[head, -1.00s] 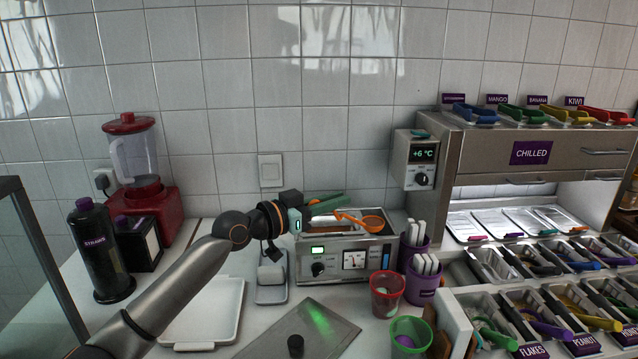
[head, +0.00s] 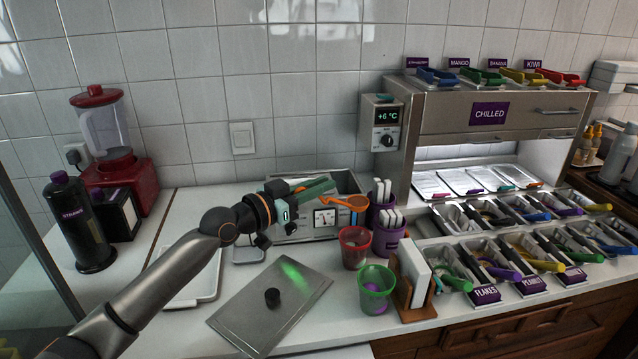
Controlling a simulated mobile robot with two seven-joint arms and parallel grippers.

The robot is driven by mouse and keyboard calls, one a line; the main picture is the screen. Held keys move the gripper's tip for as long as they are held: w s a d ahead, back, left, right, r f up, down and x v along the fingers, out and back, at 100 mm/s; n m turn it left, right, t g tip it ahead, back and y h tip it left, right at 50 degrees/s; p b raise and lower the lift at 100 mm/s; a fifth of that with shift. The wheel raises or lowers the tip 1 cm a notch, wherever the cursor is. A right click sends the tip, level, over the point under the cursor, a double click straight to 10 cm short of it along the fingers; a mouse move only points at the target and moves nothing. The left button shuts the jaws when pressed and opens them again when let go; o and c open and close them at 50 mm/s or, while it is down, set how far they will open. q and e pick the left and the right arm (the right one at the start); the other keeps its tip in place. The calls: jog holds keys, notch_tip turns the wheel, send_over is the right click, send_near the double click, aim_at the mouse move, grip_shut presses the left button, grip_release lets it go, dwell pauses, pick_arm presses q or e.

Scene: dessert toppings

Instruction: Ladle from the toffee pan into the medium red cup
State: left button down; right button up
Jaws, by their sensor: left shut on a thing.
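The medium red cup (head: 354,249) stands upright on the counter in front of the steel warmer (head: 326,217). It is see-through, and I cannot tell what it holds. The ladle's contents are not visible. My arm and gripper hide much of the warmer's top, and I cannot make out the toffee pan. My right gripper is not in view.
A green cup (head: 376,291) stands close in front of the red cup. Purple holders (head: 388,240) stand just right of the red cup. A steel plate (head: 245,318) with a black knob lies at front left. Topping trays (head: 455,249) fill the right side.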

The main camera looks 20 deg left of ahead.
pick_arm(q)
notch_tip(320, 180, down, 2)
jog(key=shift+f+b, duration=0.25)
jog(key=shift+b, duration=0.55)
jog(key=shift+f+m+b, duration=0.25)
jog(key=shift+m+b, duration=0.05)
jog(key=shift+b, duration=0.05)
jog(key=s+d+f+m+b, duration=0.2)
jog(key=d+f+m+b, duration=0.2)
jog(key=m, duration=0.5)
jog(key=s+d+f+m+b, duration=0.2)
jog(key=d+f+m+b, duration=0.2)
jog(key=m, duration=0.6)
jog(key=shift+f+b, duration=1.25)
jog(key=shift+f, duration=0.5)
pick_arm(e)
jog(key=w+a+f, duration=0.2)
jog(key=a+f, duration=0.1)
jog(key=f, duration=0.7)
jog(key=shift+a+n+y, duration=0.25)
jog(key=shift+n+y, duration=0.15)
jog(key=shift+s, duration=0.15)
